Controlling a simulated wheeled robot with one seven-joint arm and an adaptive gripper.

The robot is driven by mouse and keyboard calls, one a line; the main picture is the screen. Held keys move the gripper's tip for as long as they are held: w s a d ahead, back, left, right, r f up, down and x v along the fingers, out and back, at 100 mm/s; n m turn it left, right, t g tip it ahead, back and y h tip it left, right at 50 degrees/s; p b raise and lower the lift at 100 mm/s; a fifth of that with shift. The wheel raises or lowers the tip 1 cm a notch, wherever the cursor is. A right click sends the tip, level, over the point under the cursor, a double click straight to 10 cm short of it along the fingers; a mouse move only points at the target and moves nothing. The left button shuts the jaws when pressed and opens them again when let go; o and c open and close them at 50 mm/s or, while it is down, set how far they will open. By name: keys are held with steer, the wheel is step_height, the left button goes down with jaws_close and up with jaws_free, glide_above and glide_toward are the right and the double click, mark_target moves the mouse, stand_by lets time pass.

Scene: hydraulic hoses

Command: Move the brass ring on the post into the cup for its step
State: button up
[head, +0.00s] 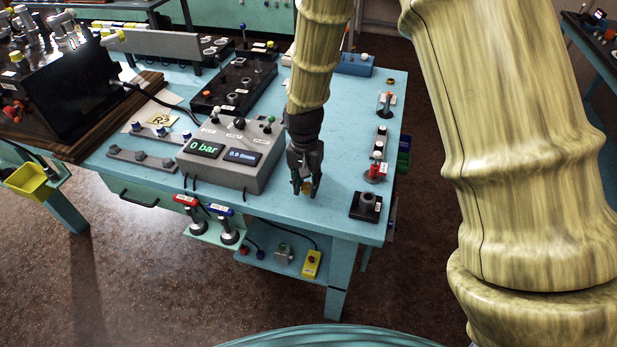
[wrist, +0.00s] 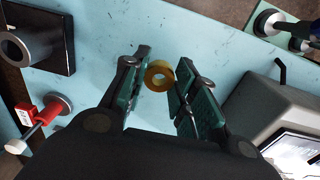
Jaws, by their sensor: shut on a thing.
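The brass ring (wrist: 159,76) is between the finger pads of my gripper (wrist: 162,88) in the wrist view, with its hole showing. My gripper (head: 305,188) is shut on it, fingers pointing down at the front of the blue table; a small orange-brass patch shows between them. I cannot tell how high the ring is above the tabletop. A dark hollow cup on a black block (head: 366,205) stands to the right, near the table's front right corner; the cup also shows at the upper left of the wrist view (wrist: 14,48). I cannot tell which post the ring came from.
A grey console with displays (head: 227,150) stands just left of my gripper. A red fitting with a white rod (head: 376,172) stands behind the black block. Another small post (head: 385,103) and an orange ring (head: 390,81) are farther back. Bare tabletop lies between gripper and block.

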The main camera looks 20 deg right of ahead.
mark_target(309, 183)
steer(key=w, duration=0.1)
steer(key=w+d, duration=0.1)
steer(key=w+p, duration=0.1)
steer(key=shift+w+d+f, duration=0.2)
steer(key=shift+w+d, duration=0.1)
steer(key=shift+d, duration=0.05)
steer(key=shift+f+p, duration=0.95)
steer(key=shift+f, duration=0.8)
steer(key=shift+f, duration=0.15)
steer(key=o, duration=1)
steer(key=shift+o, duration=0.2)
steer(key=shift+r, duration=0.25)
